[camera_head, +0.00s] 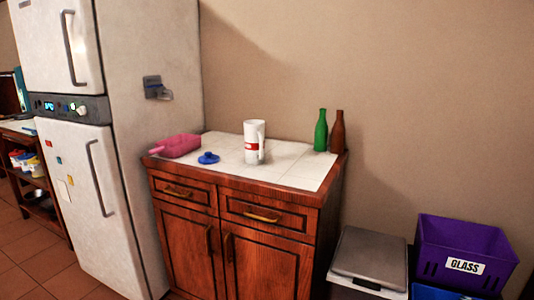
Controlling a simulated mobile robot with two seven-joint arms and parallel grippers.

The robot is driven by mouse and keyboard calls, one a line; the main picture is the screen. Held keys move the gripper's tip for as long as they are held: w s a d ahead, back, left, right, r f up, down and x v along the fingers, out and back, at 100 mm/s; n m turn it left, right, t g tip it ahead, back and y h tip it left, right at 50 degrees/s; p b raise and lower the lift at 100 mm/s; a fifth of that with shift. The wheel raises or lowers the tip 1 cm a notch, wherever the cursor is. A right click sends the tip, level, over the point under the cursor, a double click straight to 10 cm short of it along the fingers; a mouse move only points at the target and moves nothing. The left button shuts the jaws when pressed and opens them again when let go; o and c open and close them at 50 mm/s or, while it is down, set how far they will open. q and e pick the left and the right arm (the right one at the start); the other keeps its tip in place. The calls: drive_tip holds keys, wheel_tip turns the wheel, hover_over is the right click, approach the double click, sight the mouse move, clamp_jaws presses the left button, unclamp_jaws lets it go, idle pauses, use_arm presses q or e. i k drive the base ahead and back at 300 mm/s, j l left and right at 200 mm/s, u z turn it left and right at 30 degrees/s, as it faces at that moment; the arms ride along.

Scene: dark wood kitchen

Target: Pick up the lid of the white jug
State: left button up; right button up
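The white jug (254,136) stands upright on the tiled top of the wooden cabinet. It has a red marking low on its side. A small blue object (208,158), which looks like a lid with a knob, lies on the tiles left of the jug, apart from it. I cannot tell for sure whether it belongs to the jug. The jug's top edge shows no clear separate lid. Neither of my grippers shows in the head view.
A pink dustpan-like item (177,146) lies at the counter's left. Green (321,131) and brown (337,131) bottles stand at the back right. A fridge (150,130) borders the cabinet (262,226) on the left. A grey bin (369,261) and purple GLASS crate (464,250) stand right.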

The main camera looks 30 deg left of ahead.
sight(208, 159)
drive_tip(key=u, duration=1.3)
